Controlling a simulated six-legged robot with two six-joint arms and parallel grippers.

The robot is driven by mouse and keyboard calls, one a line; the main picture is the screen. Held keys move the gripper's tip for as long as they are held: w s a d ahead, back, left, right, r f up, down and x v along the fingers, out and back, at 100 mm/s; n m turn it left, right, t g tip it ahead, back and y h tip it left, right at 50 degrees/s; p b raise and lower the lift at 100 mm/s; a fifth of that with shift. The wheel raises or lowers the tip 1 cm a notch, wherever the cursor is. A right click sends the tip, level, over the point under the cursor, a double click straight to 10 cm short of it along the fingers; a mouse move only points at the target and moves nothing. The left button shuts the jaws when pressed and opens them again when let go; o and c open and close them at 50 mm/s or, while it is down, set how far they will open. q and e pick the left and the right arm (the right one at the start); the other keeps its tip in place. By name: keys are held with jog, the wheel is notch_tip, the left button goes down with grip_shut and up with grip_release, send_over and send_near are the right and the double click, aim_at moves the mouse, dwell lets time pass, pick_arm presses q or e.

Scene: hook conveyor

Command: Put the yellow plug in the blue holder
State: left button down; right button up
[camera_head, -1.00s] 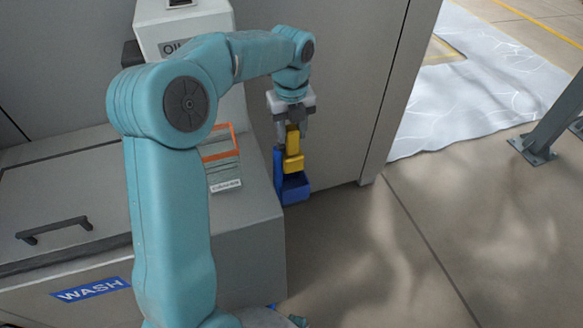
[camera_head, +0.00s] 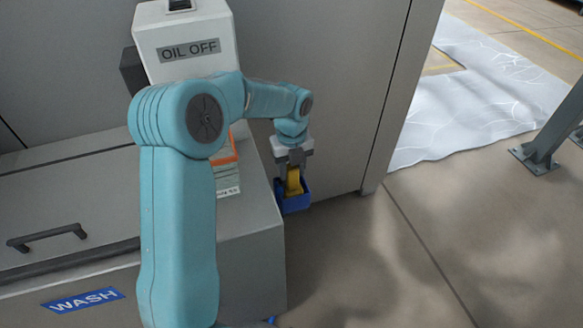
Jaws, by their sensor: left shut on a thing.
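The yellow plug (camera_head: 294,182) is held in my left gripper (camera_head: 293,170), which is shut on it and points down. The blue holder (camera_head: 296,203) is a small open box at the side of the grey wash machine. The plug's lower part is at the holder's opening and seems to be inside it. The holder's front wall hides the plug's lower end, so I cannot tell whether it touches the bottom. My right gripper is not in view.
The grey wash machine (camera_head: 250,265) with a WASH label and a dark handle (camera_head: 48,236) fills the left. A grey wall (camera_head: 340,90) is close behind the holder.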

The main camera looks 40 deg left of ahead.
pick_arm(q)
jog(key=c, duration=0.6)
grip_release()
jog(key=shift+f, duration=0.1)
jog(key=shift+c, duration=0.2)
notch_tip(320, 180, up, 12)
jog(key=p, duration=0.2)
jog(key=shift+s, duration=0.1)
